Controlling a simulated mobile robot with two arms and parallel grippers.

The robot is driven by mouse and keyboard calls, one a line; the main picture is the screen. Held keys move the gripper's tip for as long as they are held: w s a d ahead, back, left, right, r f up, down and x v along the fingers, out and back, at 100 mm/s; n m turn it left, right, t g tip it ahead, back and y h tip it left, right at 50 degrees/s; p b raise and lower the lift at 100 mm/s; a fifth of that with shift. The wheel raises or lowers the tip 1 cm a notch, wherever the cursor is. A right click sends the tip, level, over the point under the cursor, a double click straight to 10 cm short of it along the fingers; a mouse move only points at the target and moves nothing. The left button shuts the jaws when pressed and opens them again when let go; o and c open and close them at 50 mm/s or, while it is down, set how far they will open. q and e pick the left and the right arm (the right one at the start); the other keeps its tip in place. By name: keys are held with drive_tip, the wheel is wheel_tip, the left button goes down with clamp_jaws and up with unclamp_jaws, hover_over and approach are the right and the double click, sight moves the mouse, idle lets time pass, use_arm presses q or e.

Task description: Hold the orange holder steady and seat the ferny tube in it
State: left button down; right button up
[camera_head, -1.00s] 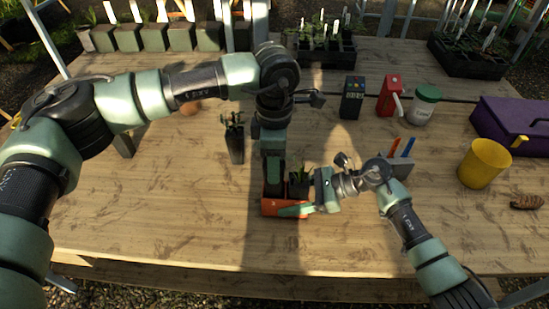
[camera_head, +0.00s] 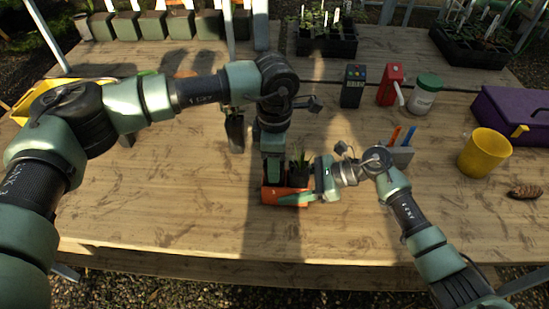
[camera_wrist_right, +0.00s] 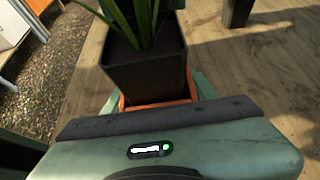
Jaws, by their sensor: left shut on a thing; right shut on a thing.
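The orange holder (camera_head: 270,199) sits on the table in the middle of the head view. A dark tube with long strappy leaves (camera_head: 299,170) stands in its right part; it fills the top of the right wrist view (camera_wrist_right: 150,65). My left gripper (camera_head: 273,178) points straight down over the holder's left part, shut on a dark tube, taken as the ferny tube. Its plant and most of its body are hidden behind the gripper, so I cannot tell how deep it sits. My right gripper (camera_head: 305,198) is shut on the holder's front right side.
Another dark tube with a plant (camera_head: 235,132) stands behind and left of the holder, partly covered by my left arm. A grey block with pens (camera_head: 402,155), a yellow cup (camera_head: 484,153) and a purple box (camera_head: 510,115) stand at right. The table's front is clear.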

use_arm(q)
drive_tip(key=shift+f, duration=1.2)
drive_tip(key=shift+f, duration=0.3)
drive_tip(key=c, duration=0.7)
unclamp_jaws()
drive_tip(key=shift+o, duration=0.2)
wheel_tip(320, 180, up, 12)
use_arm(e)
drive_tip(key=o, duration=1.1)
drive_tip(key=shift+c, duration=0.2)
use_arm(q)
drive_tip(key=shift+w, duration=0.1)
